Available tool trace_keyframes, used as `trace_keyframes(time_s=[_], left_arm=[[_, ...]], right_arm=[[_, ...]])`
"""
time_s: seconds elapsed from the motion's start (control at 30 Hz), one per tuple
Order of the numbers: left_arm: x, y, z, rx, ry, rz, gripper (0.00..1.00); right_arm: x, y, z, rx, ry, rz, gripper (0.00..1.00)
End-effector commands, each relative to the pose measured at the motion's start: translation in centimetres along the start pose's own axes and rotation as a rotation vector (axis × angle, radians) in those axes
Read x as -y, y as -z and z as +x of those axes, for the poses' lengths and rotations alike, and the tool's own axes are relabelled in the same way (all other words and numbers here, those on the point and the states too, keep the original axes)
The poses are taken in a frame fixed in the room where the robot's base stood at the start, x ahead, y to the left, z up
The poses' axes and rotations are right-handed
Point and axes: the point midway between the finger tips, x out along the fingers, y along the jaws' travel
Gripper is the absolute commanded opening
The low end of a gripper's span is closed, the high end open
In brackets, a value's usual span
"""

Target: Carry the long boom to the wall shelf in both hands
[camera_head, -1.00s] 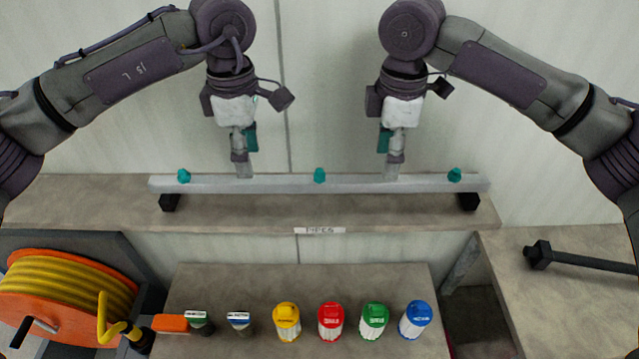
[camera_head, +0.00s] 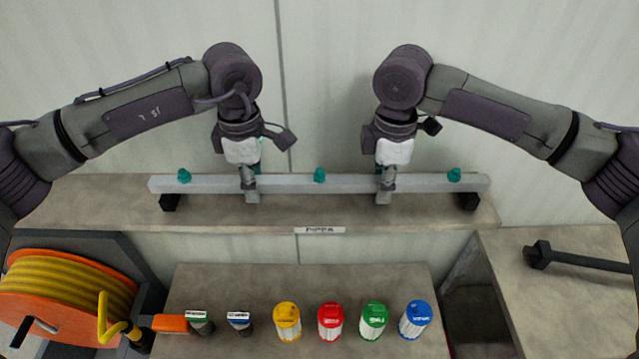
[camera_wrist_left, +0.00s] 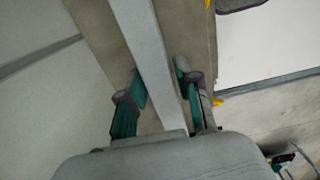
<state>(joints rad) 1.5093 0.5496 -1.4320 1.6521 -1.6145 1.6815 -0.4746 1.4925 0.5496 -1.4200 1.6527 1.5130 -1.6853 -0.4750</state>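The long boom (camera_head: 320,187) is a straight pale grey bar with several teal knobs on top. It lies level along the back ledge (camera_head: 110,205), on a black block (camera_head: 170,202) near the left end and another (camera_head: 468,201) near the right end. My left gripper (camera_head: 250,188) points down over the boom, left of its middle knob. In the left wrist view its teal-padded fingers stand on either side of the boom (camera_wrist_left: 150,55) and look open. My right gripper (camera_head: 384,188) straddles the boom right of the middle knob, apparently open; its far finger is mostly hidden.
A front bench (camera_head: 300,275) holds yellow, red, green and blue-capped containers and smaller items. An orange reel with yellow hose (camera_head: 70,285) stands at the left. A black bar tool (camera_head: 580,260) lies on the right-hand counter (camera_head: 500,250). A pale wall (camera_head: 330,80) rises behind the ledge.

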Motion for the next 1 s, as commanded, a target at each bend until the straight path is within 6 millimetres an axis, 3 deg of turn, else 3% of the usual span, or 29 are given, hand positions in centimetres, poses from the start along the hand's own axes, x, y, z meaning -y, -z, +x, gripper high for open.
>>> trace_keyframes(time_s=[0.03,0.17,0.7,1.0], left_arm=[[0.0,0.0,0.0,0.0,0.0,0.0,0.2],[0.0,0.0,0.0,0.0,0.0,0.0,0.0],[-0.1,0.0,-0.3,0.001,-0.002,0.0,0.0],[0.0,0.0,-2.3,0.001,-0.002,0.0,0.0]], right_arm=[[0.0,0.0,0.0,0.0,0.0,0.0,0.2],[0.0,0.0,0.0,0.0,0.0,0.0,0.0],[-0.1,0.0,-0.3,-0.001,-0.002,0.001,0.0],[-0.1,0.0,-2.3,-0.001,-0.002,0.001,0.0]])
